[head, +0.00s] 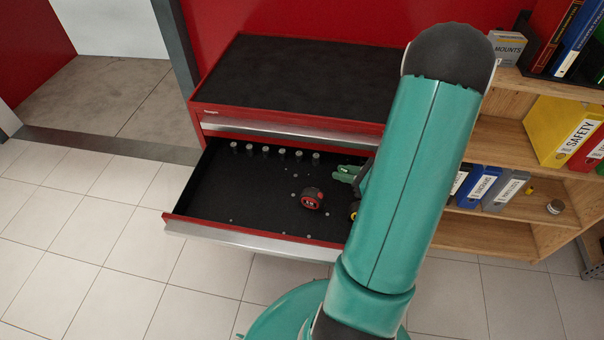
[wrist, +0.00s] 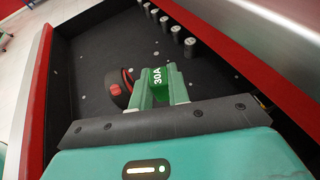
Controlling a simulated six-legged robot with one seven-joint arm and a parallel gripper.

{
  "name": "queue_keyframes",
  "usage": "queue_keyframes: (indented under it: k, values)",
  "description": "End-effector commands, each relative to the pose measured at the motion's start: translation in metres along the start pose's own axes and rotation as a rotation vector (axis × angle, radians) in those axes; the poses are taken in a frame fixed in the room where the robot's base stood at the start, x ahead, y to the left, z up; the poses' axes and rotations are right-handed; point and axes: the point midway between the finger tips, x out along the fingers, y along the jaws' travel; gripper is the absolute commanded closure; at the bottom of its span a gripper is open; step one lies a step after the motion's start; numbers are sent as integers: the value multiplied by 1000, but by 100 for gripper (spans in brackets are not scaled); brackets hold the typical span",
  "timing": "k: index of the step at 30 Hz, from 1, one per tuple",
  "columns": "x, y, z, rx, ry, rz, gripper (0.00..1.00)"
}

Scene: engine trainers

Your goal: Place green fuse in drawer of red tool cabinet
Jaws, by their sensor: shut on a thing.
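The red tool cabinet (head: 205,105) stands in the middle of the head view with its drawer (head: 200,195) pulled out. The green fuse, marked 30A, shows in the wrist view (wrist: 157,76). My gripper (wrist: 160,90) is shut on the fuse and holds it over the drawer's dark floor. In the head view the gripper (head: 348,174) is over the right part of the drawer, partly hidden by my arm. I cannot tell the exact height of the fuse above the floor.
A red and black tape measure (head: 312,198) lies in the drawer, close to the fuse in the wrist view (wrist: 119,88). Several grey sockets (head: 265,152) stand along the drawer's back. Small bits are scattered on its floor. The left part is clear. A wooden shelf (head: 500,140) stands at right.

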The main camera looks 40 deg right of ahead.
Motion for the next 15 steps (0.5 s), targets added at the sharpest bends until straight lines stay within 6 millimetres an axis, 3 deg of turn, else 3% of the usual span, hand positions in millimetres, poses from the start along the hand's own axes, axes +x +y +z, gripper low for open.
queue_keyframes:
  k: [3, 9, 15]
  values:
    - [30, 2, -4, 3, 0, 7, 100]
    - [72, 1, -6, 1, -1, 6, 100]
    - [90, 0, -7, 0, -1, 3, 100]
